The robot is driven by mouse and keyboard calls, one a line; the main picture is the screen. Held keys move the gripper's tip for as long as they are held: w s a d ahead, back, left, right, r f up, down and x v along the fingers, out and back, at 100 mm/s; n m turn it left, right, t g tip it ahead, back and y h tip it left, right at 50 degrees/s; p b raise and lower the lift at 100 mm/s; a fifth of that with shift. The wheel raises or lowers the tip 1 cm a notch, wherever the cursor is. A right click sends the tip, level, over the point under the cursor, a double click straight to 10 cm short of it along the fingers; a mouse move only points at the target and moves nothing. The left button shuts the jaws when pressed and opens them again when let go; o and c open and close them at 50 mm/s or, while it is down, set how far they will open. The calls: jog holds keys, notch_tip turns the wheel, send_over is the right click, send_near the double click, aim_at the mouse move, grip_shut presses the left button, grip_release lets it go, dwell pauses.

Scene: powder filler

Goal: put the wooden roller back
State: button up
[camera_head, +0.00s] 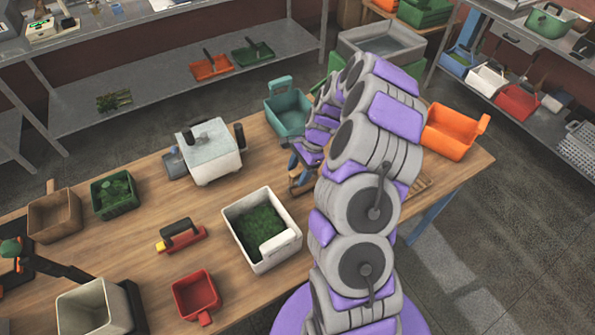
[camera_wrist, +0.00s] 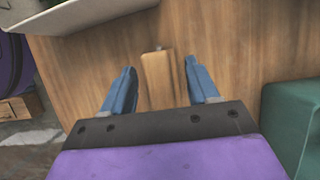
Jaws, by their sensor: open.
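My gripper (camera_wrist: 162,78) is open, with its two blue fingers pointing down at the wooden table. A small tan wooden piece (camera_wrist: 157,78), which looks like the wooden roller, lies on the table between the fingers, with visible gaps to both. Its exact shape is unclear from above. In the head view, my gripper (camera_head: 294,168) is partly hidden by my arm, and a brown wooden piece (camera_head: 299,186) shows just below it.
A white bin with green contents (camera_head: 229,215) stands left of the gripper, and a teal bin (camera_head: 288,118) behind it. A white-and-grey machine (camera_head: 211,152) stands further left.

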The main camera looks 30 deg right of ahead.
jog(key=d+r, duration=0.4)
jog(key=r, duration=0.1)
jog(key=shift+w, duration=0.1)
jog(key=r, duration=0.5)
jog(key=shift+d+p, duration=0.3)
jog(key=shift+r, duration=0.3)
jog(key=s+a+r+n+g+h, duration=0.1)
jog(key=s+a+r+n, duration=1)
jog(key=a, duration=0.5)
jog(key=s+a+r+n+h, duration=0.1)
jog(key=s+n, duration=0.2)
jog(key=s, duration=0.7)
jog(key=s+a+r+n+h, duration=0.1)
jog(key=s+n+h, duration=0.1)
jog(key=s, duration=0.9)
jog(key=shift+s+a+r+n+g, duration=0.2)
jog(key=shift+r+n+g, duration=0.15)
jog(key=shift+n, duration=0.45)
